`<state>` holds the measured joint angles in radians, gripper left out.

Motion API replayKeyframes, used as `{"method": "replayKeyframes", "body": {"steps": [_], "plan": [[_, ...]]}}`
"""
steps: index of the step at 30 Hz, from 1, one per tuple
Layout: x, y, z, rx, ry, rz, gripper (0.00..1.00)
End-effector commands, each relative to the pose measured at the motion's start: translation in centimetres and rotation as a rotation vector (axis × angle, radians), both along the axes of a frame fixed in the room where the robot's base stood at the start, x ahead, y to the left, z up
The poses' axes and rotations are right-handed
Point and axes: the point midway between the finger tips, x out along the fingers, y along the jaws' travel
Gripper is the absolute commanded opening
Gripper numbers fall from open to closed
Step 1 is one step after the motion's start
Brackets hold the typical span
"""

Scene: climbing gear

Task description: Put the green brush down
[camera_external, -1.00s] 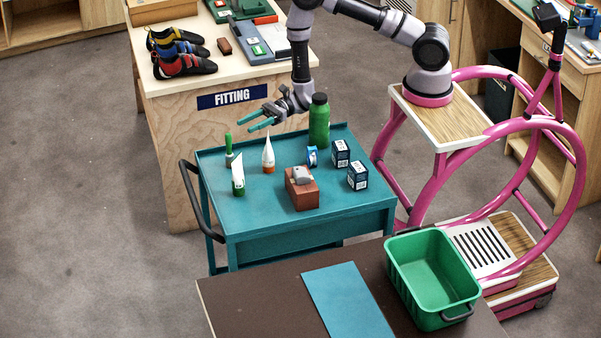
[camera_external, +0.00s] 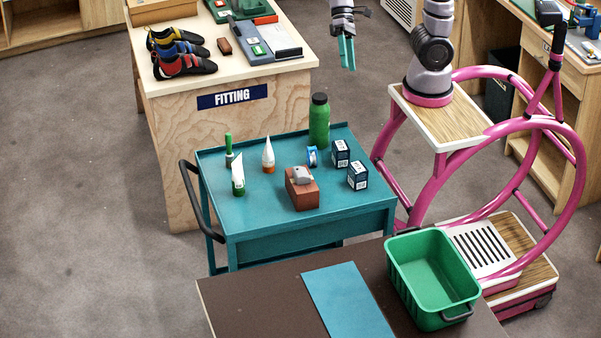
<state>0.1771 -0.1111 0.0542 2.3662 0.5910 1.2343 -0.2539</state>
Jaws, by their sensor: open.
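The green brush (camera_external: 229,148) stands upright, handle up, near the back left corner of the teal trolley top (camera_external: 255,210). Nothing holds it. My gripper (camera_external: 347,60), with teal fingers, is empty and open, pointing down beyond the back of the trolley, well up and to the right of the brush. The fingers look close together from this side.
On the trolley stand a white-and-green item (camera_external: 238,178), a white-tipped tube (camera_external: 268,156), a green bottle (camera_external: 319,120), a blue roll (camera_external: 312,156), small boxes (camera_external: 358,176) and a brown block (camera_external: 302,194). A green bin (camera_external: 433,275) stands in front.

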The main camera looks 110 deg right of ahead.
Motion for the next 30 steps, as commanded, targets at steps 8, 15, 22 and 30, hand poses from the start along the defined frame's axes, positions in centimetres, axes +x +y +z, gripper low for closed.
{"method": "replayKeyframes", "body": {"steps": [8, 15, 22, 30], "plan": [[-6.7, -4.0, 4.1, -0.422, -0.333, 0.119, 0.55], [-9.3, -7.1, 6.9, -0.643, -0.552, 0.136, 0.55], [-9.8, -7.8, 7.5, -0.691, -0.601, 0.136, 0.55], [-9.8, -7.8, 7.5, -0.689, -0.600, 0.136, 0.55]]}}
